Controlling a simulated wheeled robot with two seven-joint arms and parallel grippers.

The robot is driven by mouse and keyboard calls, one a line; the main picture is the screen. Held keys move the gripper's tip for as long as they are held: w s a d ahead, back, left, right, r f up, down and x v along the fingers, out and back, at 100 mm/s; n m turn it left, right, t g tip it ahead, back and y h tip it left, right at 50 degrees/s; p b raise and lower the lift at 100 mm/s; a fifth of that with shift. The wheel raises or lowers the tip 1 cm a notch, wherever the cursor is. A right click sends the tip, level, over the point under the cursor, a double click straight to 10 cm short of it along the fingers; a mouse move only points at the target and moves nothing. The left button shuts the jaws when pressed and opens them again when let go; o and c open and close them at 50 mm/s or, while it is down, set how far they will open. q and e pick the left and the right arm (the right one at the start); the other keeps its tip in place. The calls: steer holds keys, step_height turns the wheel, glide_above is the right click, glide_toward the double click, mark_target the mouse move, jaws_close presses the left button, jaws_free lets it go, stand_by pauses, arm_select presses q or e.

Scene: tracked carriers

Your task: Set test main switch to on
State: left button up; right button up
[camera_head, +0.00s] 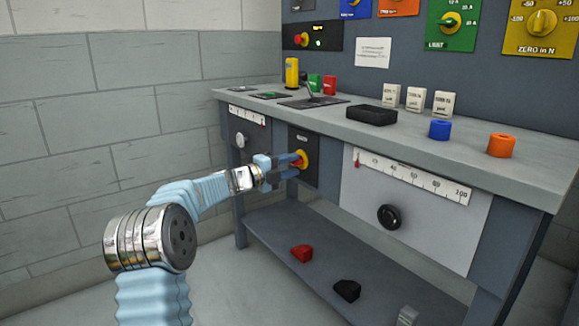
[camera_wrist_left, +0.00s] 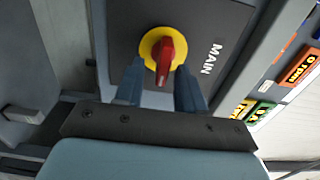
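The main switch (camera_head: 302,160) is a red handle on a yellow disc, set in a dark panel on the front of the bench. In the left wrist view its red handle (camera_wrist_left: 166,56) runs roughly along the direction of my fingers, beside the label MAIN. My left gripper (camera_head: 286,166) is right in front of the switch. In the left wrist view the two fingers of that gripper (camera_wrist_left: 162,82) are apart, one on each side of the handle, with a gap to it. Contact cannot be told. My right gripper is not in view.
The bench top (camera_head: 440,133) carries a black box (camera_head: 371,115), a blue ring (camera_head: 439,129) and an orange ring (camera_head: 501,145). A black knob (camera_head: 389,217) sticks out to the right of the switch. The lower shelf (camera_head: 325,265) holds red and black pieces. Floor at left is free.

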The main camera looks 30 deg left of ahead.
arm_select(q)
steer(key=shift+s, duration=0.1)
steer(key=v, duration=1.3)
steer(key=shift+s, duration=0.3)
steer(key=shift+a, duration=0.1)
